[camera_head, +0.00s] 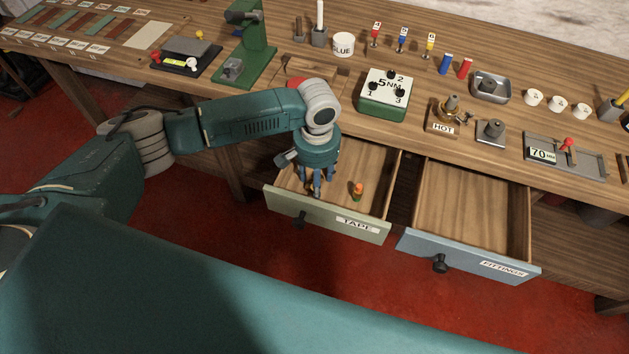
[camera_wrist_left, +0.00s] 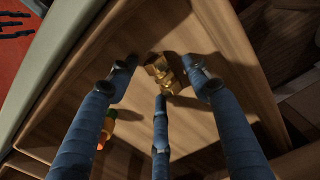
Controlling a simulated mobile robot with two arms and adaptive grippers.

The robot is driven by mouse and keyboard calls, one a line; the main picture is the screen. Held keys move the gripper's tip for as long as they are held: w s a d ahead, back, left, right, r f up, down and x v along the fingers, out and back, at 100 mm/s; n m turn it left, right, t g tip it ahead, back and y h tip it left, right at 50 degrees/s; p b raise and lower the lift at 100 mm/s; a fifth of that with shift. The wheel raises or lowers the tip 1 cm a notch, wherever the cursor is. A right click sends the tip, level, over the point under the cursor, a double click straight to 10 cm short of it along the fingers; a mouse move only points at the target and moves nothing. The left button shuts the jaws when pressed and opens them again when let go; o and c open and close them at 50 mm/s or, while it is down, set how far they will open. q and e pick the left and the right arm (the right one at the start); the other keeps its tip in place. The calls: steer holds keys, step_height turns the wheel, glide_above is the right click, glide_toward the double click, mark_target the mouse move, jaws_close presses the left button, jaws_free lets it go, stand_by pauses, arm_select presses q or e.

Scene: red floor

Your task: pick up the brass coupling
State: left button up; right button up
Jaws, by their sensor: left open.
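The brass coupling (camera_wrist_left: 163,73) lies on the wooden floor of the open drawer labelled TAPE (camera_head: 340,221), as seen in the left wrist view. In the head view my gripper hides it. My left gripper (camera_head: 314,187) points down into this drawer. In the left wrist view its three blue fingers (camera_wrist_left: 160,90) are spread open, with the coupling between and just beyond the fingertips. One fingertip overlaps the coupling's lower edge in the picture; I cannot tell whether it touches. My right gripper is not in view.
A small orange and green item (camera_head: 357,191) stands in the same drawer, right of my gripper; it also shows in the left wrist view (camera_wrist_left: 107,127). The FITTINGS drawer (camera_head: 470,258) is open and looks empty. A brass fitting on a HOT stand (camera_head: 443,127) is on the bench.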

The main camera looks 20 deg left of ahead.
arm_select(q)
steer(key=shift+c, duration=0.3)
jaws_close()
steer(key=shift+r, duration=0.1)
